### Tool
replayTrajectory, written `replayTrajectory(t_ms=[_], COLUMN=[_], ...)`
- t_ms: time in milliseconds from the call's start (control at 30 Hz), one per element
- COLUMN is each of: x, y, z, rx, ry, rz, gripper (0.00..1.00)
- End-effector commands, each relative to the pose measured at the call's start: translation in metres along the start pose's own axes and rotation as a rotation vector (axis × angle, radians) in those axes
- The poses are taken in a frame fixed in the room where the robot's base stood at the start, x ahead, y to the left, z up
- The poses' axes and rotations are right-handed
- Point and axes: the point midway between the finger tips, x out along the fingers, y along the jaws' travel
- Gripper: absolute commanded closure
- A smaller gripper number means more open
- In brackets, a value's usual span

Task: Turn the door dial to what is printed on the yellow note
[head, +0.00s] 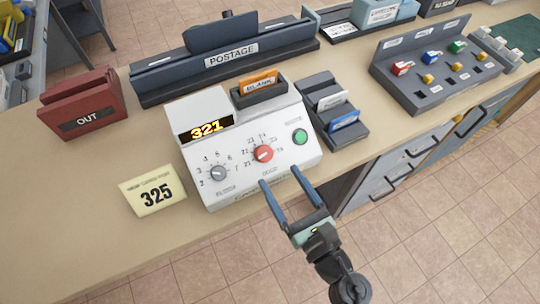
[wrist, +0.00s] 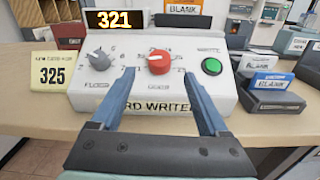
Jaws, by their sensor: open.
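The white card writer (head: 245,182) stands on the counter with a lit display (head: 207,128) reading 321. A red dial (head: 263,154) ringed by small numbers is at its middle; its label is too blurred to read surely. A grey dial (head: 218,173) with single-digit marks is to its left. The yellow note (head: 153,193) beside the machine reads 325; it also shows in the wrist view (wrist: 53,76). My gripper (head: 280,176) is open and empty in front of the machine. In the wrist view, the red dial (wrist: 159,62) appears between its fingers, apart from them.
A green button (head: 300,137) is right of the red dial. A card holder (head: 261,88) marked BLANK sits atop the machine. A dark card rack (head: 334,108) stands close on the right, a red OUT box (head: 84,106) at left. The counter's front left is clear.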

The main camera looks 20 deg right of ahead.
Motion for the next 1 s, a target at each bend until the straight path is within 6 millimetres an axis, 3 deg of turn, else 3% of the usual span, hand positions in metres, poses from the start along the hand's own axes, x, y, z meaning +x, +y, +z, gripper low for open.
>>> replayTrajectory(t_ms=[100,300,700,1000], x=[0.024,0.049,0.057,0.057], y=[-0.001,-0.001,0.000,0.000], z=[0.003,0.001,0.000,0.000], rx=[-0.001,0.000,0.000,0.001], ry=[-0.002,-0.001,0.000,0.000], rz=[0.000,-0.001,-0.001,-0.001], gripper=[0.22,0.22,0.22,0.74])
